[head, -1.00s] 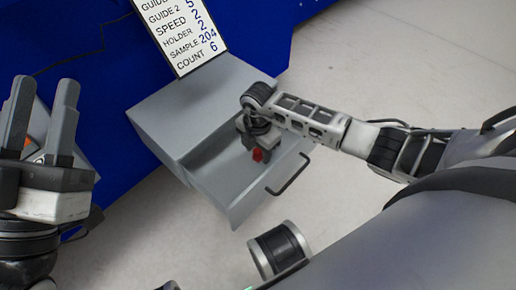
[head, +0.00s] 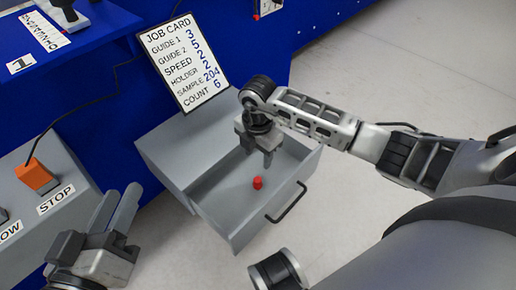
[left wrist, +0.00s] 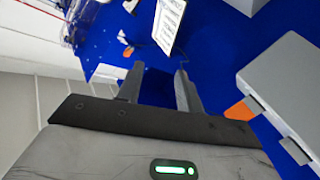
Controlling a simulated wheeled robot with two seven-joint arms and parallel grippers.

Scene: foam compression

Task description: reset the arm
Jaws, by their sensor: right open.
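My left gripper (head: 118,205) is at the lower left of the head view, in front of the grey control box. In the left wrist view its two fingers (left wrist: 160,88) stand apart with nothing between them. My right gripper (head: 258,158) points down over the open grey drawer (head: 237,222), with its fingers apart and empty. A small red piece (head: 257,183) lies in the drawer, just below and clear of the right fingertips.
A job card (head: 183,62) stands behind the grey drawer cabinet (head: 190,143). The control box (head: 45,180) has an orange switch (head: 36,175) and a STOP label. A blue bench (head: 100,100) runs behind. Open floor lies at the right.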

